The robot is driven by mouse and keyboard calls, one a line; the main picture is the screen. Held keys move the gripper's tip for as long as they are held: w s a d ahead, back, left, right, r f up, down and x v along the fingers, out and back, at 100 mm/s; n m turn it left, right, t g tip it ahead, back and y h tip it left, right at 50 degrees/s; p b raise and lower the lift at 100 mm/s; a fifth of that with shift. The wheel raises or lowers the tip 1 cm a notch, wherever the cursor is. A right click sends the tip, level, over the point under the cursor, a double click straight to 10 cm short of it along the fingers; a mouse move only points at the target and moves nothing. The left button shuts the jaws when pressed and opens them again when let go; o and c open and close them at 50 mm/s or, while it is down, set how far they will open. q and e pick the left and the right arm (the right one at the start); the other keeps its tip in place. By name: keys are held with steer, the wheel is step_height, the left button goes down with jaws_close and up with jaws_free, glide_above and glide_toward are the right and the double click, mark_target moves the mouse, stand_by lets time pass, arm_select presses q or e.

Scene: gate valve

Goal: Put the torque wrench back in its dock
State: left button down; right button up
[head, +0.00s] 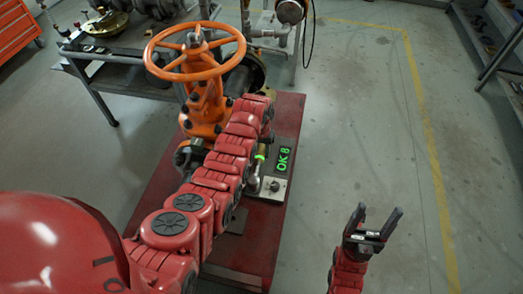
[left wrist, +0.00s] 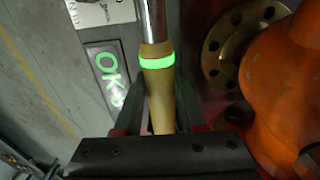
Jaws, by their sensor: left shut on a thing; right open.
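The torque wrench has a tan handle with a glowing green ring and a chrome shaft. In the left wrist view, the wrench (left wrist: 158,85) lies between the fingers of my left gripper (left wrist: 160,118), which is shut on its handle. In the head view, the wrench (head: 254,178) shows just right of my left arm, which hides the gripper and part of the handle. Its lower end is near a grey plate with a knob (head: 273,189); I cannot tell whether they touch. I cannot clearly make out the dock. My right gripper (head: 378,226) is open and empty over the floor.
An orange gate valve with a handwheel (head: 157,62) stands on a red base (head: 262,240), close to my left arm. A green display (head: 284,159) reads "OK 8". A workbench (head: 130,78) with metal parts stands behind.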

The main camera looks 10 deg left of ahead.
arm_select(q)
steer(key=shift+f, duration=0.2)
steer(key=shift+c, duration=2.1)
jaws_free()
step_height(320, 180, up, 9)
steer(key=shift+a+r+b, duration=0.1)
steer(key=shift+b, duration=0.5)
steer(key=shift+s+r+p, duration=0.15)
steer(key=shift+r+p, duration=0.75)
steer(key=shift+p, duration=0.05)
steer(key=shift+r+p, duration=0.55)
steer(key=shift+p, duration=0.1)
steer(key=shift+f, duration=0.1)
